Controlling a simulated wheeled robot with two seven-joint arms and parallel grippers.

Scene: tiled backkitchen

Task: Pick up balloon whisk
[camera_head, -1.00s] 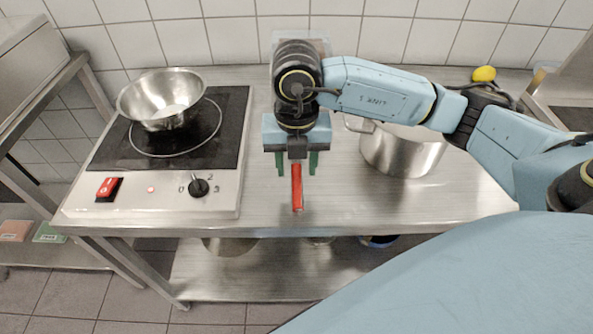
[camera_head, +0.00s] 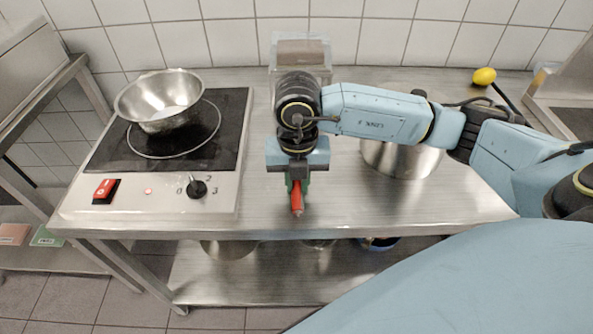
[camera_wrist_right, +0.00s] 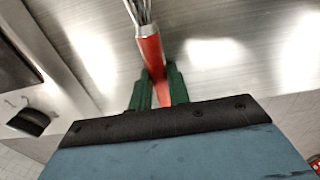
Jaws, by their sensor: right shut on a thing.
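The balloon whisk shows its red handle (camera_head: 297,199) near the front of the steel table in the head view; the rest of it is hidden under my arm. In the right wrist view the red handle (camera_wrist_right: 152,52) leads up to thin metal wires (camera_wrist_right: 139,10), cut off by the frame's top. My right gripper (camera_head: 297,187) has its green fingers closed on the red handle. In the wrist view the fingers (camera_wrist_right: 158,85) sit on both sides of the handle. My left gripper is not in view.
A hotplate (camera_head: 215,160) with a metal bowl (camera_head: 160,98) stands on the left. A steel pot (camera_head: 400,160) stands right, partly behind my arm. A clear container (camera_head: 302,55) is at the back, and a yellow object (camera_head: 484,76) at the back right. The table's front is clear.

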